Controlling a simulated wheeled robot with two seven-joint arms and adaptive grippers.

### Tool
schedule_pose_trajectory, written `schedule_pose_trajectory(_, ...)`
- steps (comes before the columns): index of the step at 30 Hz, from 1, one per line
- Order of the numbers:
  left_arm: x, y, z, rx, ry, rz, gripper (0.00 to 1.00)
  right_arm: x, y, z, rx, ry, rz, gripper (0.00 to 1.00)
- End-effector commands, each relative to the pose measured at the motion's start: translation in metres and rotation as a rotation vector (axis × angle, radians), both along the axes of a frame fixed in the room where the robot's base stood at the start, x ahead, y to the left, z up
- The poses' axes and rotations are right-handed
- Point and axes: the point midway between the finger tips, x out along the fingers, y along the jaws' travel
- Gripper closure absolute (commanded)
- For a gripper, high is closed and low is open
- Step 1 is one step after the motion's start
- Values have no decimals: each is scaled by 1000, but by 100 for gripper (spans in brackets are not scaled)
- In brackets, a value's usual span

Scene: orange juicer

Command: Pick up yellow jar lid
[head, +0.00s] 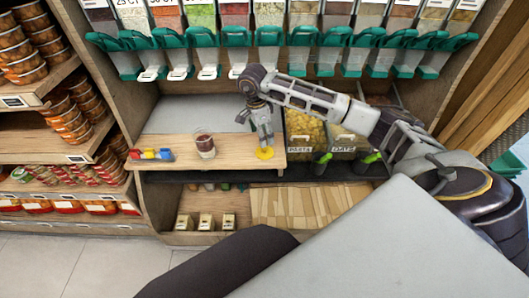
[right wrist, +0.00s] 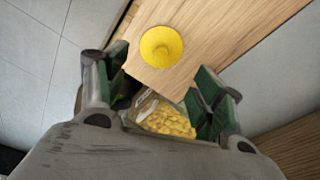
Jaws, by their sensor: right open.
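The yellow jar lid (head: 265,153) lies on the wooden board (head: 240,145), near its right end, in the head view. In the right wrist view the round yellow lid (right wrist: 161,46) shows near the board's edge, ahead of the fingertips. My right gripper (head: 264,143) hangs just above the lid in the head view, pointing down. In the right wrist view my right gripper (right wrist: 160,68) is open, its two fingers wide apart with nothing between them. My left gripper is not in view.
A jar with dark contents (head: 204,146) and small coloured blocks (head: 151,154) stand on the board to the left. Bins of yellow food (head: 305,130) are right of the board. Dispensers with green spouts (head: 236,40) hang above. The board between jar and lid is clear.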

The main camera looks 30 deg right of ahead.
Motion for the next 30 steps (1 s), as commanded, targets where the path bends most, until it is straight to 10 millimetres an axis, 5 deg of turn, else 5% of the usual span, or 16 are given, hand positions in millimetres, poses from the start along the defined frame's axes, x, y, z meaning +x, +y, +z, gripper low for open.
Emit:
schedule_pose_trajectory(7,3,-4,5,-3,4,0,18,-1,-3,-28,1,1,0,32)
schedule_pose_trajectory(23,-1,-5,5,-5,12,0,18,-1,-4,-35,1,1,0,32)
schedule_pose_trajectory(30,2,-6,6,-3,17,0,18,0,-5,-56,1,2,-1,32)
